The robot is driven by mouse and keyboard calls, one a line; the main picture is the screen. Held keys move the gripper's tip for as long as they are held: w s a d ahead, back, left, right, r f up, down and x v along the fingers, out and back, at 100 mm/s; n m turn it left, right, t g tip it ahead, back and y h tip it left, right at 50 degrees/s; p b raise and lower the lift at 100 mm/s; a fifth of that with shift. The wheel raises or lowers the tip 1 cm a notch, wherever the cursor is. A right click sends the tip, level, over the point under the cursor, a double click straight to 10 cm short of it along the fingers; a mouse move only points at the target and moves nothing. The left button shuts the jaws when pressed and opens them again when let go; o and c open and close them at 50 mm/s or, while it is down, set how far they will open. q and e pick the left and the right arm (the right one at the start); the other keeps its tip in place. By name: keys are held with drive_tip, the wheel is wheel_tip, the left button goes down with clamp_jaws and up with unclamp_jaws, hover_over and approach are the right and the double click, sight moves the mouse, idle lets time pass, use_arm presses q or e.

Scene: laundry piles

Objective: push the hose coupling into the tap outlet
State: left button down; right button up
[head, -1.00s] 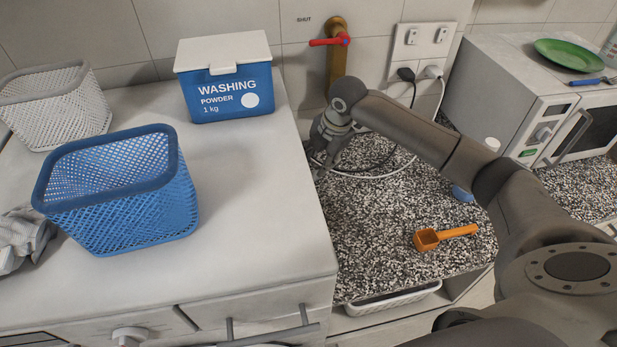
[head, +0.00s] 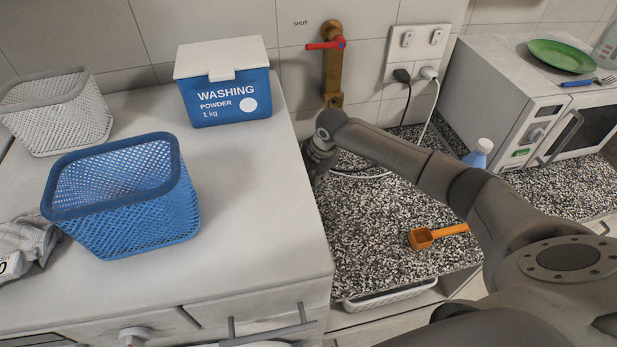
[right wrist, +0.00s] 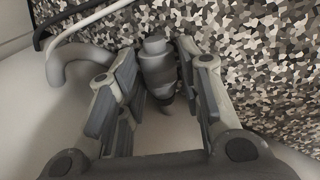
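The brass tap (head: 332,75) stands on the back wall with a red lever (head: 325,45); its outlet (head: 334,100) is at the lower end and looks empty. My right gripper (head: 315,170) is low in the gap beside the white machine, below and left of the outlet, its fingers mostly hidden in the head view. In the right wrist view, the grey hose coupling (right wrist: 157,65) lies between the fingers of my right gripper (right wrist: 160,72). The fingers look open around it, with small gaps. A grey hose (right wrist: 80,62) curves beside it. My left gripper is out of view.
The white machine top (head: 250,220) holds a blue basket (head: 125,215), a white basket (head: 60,115) and a washing powder box (head: 225,85). An orange scoop (head: 425,238) lies on the speckled counter (head: 370,245). Plugged cables (head: 408,110) hang near the tap. A microwave (head: 500,90) is at right.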

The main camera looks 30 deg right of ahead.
drive_tip(key=c, duration=0.5)
drive_tip(key=shift+r, duration=0.1)
drive_tip(key=shift+c, duration=0.2)
drive_tip(key=shift+w+r+b, duration=0.1)
drive_tip(key=shift+r+b, duration=0.35)
drive_tip(key=shift+r, duration=0.1)
drive_tip(key=shift+r+b, duration=0.45)
drive_tip(key=shift+r, duration=0.25)
drive_tip(key=s+d+r+b, duration=0.3)
drive_tip(key=s+d+r, duration=0.2)
drive_tip(key=s+r, duration=0.65)
drive_tip(key=b, duration=0.4)
hover_over(361, 207)
drive_tip(key=a, duration=0.1)
drive_tip(key=shift+s+f, duration=0.15)
drive_tip(key=shift+f, duration=2.1)
drive_tip(key=shift+s+f, duration=0.1)
drive_tip(key=shift+f, duration=2.15)
drive_tip(key=shift+s+d+f+b, duration=0.1)
drive_tip(key=shift+d+f+b, duration=0.15)
drive_tip(key=shift+f, duration=0.55)
drive_tip(key=shift+s+d+f+b, duration=0.1)
drive_tip(key=shift+d+f+b, duration=0.1)
drive_tip(key=shift+f, duration=0.65)
drive_tip(key=shift+s+d+f+b, duration=0.15)
drive_tip(key=shift+d+f, duration=0.1)
drive_tip(key=shift+f, duration=0.55)
